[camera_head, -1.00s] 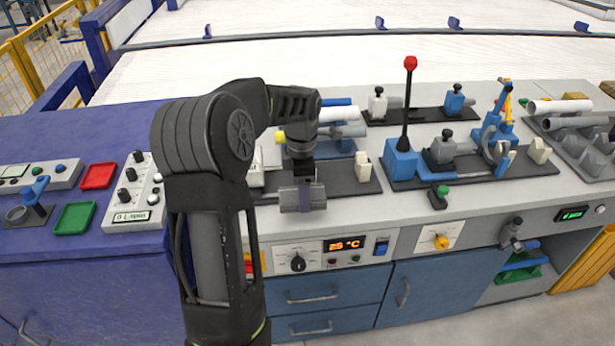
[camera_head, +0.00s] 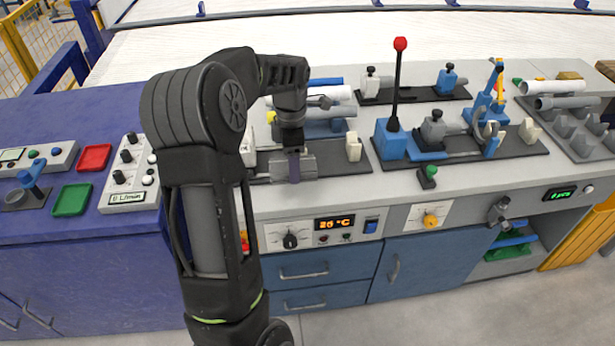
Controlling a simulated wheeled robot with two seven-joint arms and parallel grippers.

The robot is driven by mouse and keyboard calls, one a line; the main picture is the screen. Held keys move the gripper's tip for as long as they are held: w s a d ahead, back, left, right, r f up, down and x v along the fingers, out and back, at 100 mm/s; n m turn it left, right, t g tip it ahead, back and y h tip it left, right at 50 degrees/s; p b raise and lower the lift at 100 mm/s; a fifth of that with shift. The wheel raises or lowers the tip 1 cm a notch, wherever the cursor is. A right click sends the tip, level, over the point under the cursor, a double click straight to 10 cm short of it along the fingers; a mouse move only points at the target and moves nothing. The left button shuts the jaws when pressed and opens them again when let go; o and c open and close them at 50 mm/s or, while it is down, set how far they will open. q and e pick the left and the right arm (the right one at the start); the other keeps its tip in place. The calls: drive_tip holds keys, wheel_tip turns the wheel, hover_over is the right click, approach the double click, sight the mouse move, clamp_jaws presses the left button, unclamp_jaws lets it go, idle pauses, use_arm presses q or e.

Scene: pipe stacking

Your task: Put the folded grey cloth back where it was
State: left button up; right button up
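My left gripper (camera_head: 293,166) points down over the front of a dark mat (camera_head: 335,170) on the grey bench. Its fingers overlap a small grey piece (camera_head: 308,167) at the mat's front edge. I cannot tell whether this piece is the folded grey cloth or a fixture, nor whether the fingers grip it. The fingers show as one narrow bar, so their opening is unclear. Nothing else in view is clearly a folded cloth. My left arm hides part of the bench and the joint between the two benches. My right gripper is not in view.
A blue lever stand (camera_head: 394,140) with a tall red-knobbed lever is right of the mat. Grey and white pipes (camera_head: 325,113) lie behind my gripper. A cream block (camera_head: 353,147) stands close to its right. Red (camera_head: 94,157) and green (camera_head: 72,199) trays lie on the blue bench.

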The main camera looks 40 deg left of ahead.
use_arm(q)
drive_tip(key=w+d+m, duration=0.4)
drive_tip(key=d+m, duration=1)
drive_tip(key=d, duration=0.1)
drive_tip(key=w+d+f+m, duration=0.1)
drive_tip(key=w+d+m, duration=0.4)
drive_tip(key=d+m, duration=0.9)
drive_tip(key=shift+w+d, duration=0.2)
drive_tip(key=shift+d, duration=0.15)
drive_tip(key=shift+f, duration=0.1)
